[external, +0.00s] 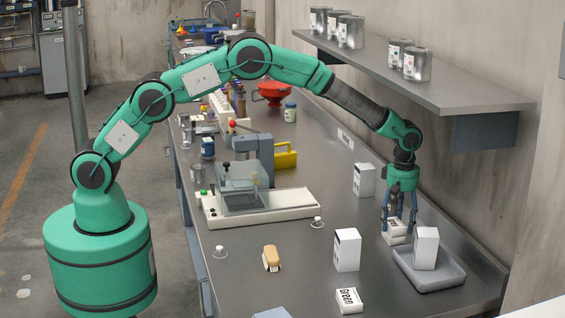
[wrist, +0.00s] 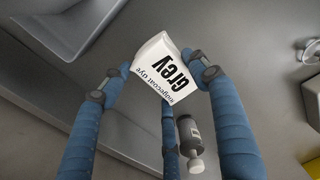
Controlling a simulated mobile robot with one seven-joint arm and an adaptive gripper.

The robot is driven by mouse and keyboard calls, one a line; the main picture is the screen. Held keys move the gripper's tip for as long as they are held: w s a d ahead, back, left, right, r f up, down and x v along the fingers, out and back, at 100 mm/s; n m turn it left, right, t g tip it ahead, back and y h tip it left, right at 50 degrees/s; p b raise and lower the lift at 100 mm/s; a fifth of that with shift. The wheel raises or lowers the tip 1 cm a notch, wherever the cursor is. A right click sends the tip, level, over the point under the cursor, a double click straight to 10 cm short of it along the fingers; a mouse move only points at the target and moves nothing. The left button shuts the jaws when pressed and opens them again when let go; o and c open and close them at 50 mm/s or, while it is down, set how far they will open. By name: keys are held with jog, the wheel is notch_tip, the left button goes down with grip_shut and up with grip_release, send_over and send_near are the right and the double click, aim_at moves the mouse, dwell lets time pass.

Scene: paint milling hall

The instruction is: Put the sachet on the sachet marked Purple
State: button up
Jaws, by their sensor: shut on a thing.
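My gripper (external: 399,213) points down at the right of the bench, and its blue fingers are shut on a white sachet (external: 397,226). In the wrist view the gripper (wrist: 157,78) has its fingertips against this sachet (wrist: 165,70), which shows the word Grey and sits tilted. White also shows just below the held sachet in the external view; I cannot tell whether it is a second sachet or whether they touch. No label Purple is readable. A sachet marked Green (external: 349,300) lies flat at the front of the bench.
A grey tray (external: 440,280) with an upright white box (external: 426,247) is close beside the gripper. White boxes (external: 347,250) and (external: 364,179) stand nearby. A wooden brush (external: 271,258) lies left. A shelf (external: 430,90) with tins hangs above the bench's back.

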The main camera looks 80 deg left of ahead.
aim_at(398, 222)
jog(key=shift+f, duration=0.1)
jog(key=o, duration=1.2)
jog(key=shift+r, duration=0.2)
jog(key=shift+r+p, duration=0.4)
jog(key=shift+r, duration=1.6)
